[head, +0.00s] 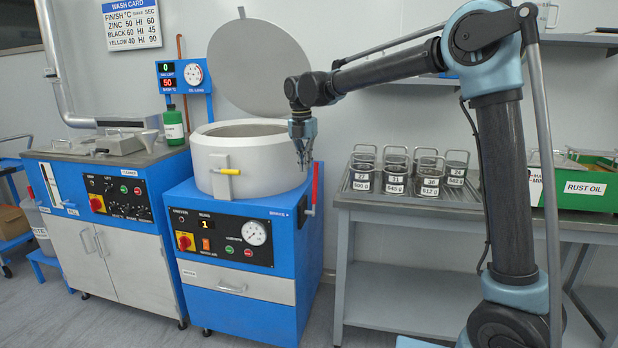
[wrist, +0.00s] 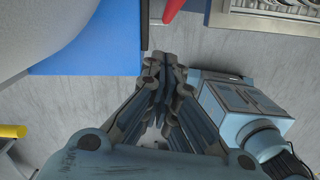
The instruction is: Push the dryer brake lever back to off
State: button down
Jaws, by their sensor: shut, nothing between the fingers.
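The dryer (head: 248,250) is a blue cabinet with a round white drum (head: 230,158) on top. Its brake lever (head: 314,190) is a red bar standing about upright at the cabinet's right side, next to the brake label. A red piece of the lever (wrist: 173,9) shows at the top of the wrist view, beside the blue cabinet top (wrist: 95,50). My gripper (head: 304,168) points down just left of the lever's upper end in the head view. In the wrist view my gripper (wrist: 164,62) is shut and empty, apart from the red piece.
The drum's round lid (head: 262,65) stands open behind my gripper. A yellow-handled latch (head: 225,171) is on the drum's front. A grey bench (head: 400,208) with several labelled baskets (head: 428,178) stands to the right. A gap of floor separates dryer and bench.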

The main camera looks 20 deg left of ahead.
jog(key=shift+w+a+r, duration=0.1)
jog(key=shift+r, duration=1.9)
jog(key=w+d+m, duration=0.2)
jog(key=d+m, duration=0.5)
jog(key=d, duration=1.1)
jog(key=s+d+f+m, duration=0.2)
jog(key=d+m, duration=0.3)
jog(key=d, duration=0.5)
jog(key=s+d+f+m, duration=0.1)
jog(key=s+d+m, duration=0.1)
jog(key=d+m, duration=0.5)
jog(key=s+d+f+m+t, duration=0.1)
jog(key=s+d+f+m, duration=1.4)
jog(key=s+d+f, duration=0.4)
jog(key=d, duration=0.2)
jog(key=shift+d+f+m+t, duration=0.3)
jog(key=shift+d+m, duration=0.05)
jog(key=shift+m, duration=0.05)
